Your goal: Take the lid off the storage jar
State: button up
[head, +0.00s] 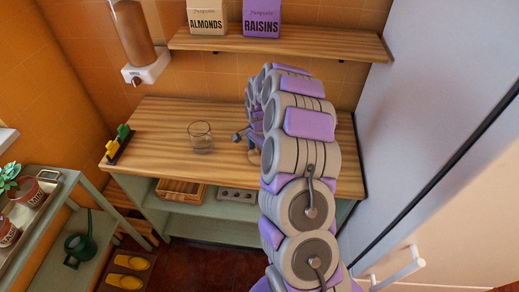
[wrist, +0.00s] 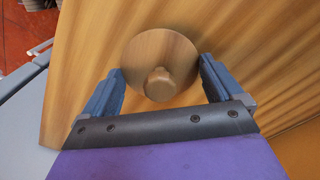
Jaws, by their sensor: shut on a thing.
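The storage jar (head: 200,138) is a clear glass jar standing upright on the wooden counter, and its top looks open. My gripper (head: 241,135) is to the right of the jar, apart from it. In the wrist view, my gripper (wrist: 162,68) has its two blue fingers against opposite edges of a round wooden lid (wrist: 160,52) with a round knob, and is shut on it. The wood grain of the counter shows behind the lid. I cannot tell whether the lid touches the counter. The jar is out of the wrist view.
The wooden counter (head: 165,115) has free room behind and in front of the jar. A dark holder with green and yellow items (head: 120,142) stands at its left end. A shelf (head: 280,42) with almonds and raisins packs hangs above. A tall pale cabinet (head: 420,100) is on the right.

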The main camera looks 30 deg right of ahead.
jog(key=shift+f, duration=0.5)
dwell(0.3)
jog(key=o, duration=0.7)
jog(key=shift+c, duration=0.2)
jog(key=shift+r+p, duration=1.05)
jog(key=shift+r, duration=2.45)
